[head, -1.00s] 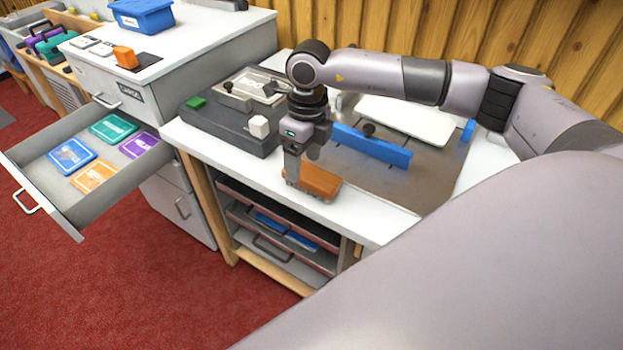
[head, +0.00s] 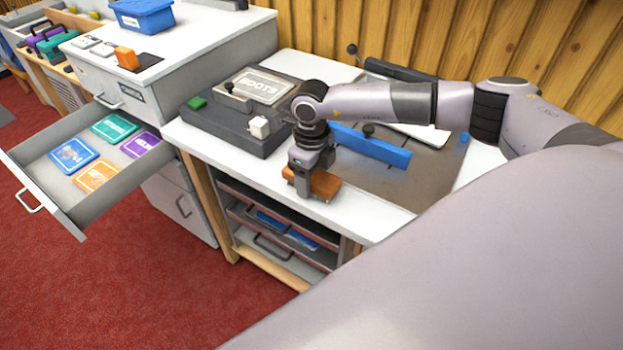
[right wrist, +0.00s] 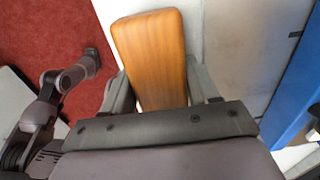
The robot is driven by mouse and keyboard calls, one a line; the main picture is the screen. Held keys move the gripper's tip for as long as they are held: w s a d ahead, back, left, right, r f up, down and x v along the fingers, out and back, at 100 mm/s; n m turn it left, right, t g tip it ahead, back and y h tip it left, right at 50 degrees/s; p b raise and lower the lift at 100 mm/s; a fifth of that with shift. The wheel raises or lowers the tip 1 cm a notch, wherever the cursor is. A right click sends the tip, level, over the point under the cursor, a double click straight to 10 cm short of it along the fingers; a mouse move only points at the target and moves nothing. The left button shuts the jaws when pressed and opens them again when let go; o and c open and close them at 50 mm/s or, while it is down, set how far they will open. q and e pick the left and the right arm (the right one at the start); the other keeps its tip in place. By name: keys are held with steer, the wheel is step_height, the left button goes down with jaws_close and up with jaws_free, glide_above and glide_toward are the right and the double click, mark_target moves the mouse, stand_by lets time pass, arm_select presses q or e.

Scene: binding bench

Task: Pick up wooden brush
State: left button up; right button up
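The wooden brush (head: 325,185) is an orange-brown block lying near the front edge of the white bench. It shows from above in the right wrist view (right wrist: 155,60), its long side running away from the camera. My right gripper (head: 303,188) is down over the brush's left part. In the right wrist view its fingers (right wrist: 163,90) are apart, one on each side of the brush. They are very close to its sides, and I cannot see a firm grip. The brush's underside is hidden.
A dark press with a BOOTS plate (head: 262,87) stands left of the brush, a white cube (head: 259,127) at its corner. A blue bar (head: 372,146) lies on the board behind right. An open drawer (head: 60,200) with coloured cards juts out at left.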

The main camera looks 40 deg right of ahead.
steer(key=c, duration=0.3)
steer(key=shift+r, duration=0.2)
step_height(320, 180, up, 20)
steer(key=b, duration=0.1)
steer(key=shift+f, duration=0.15)
steer(key=shift+o, duration=1.4)
steer(key=shift+c, duration=0.5)
steer(key=shift+f, duration=0.1)
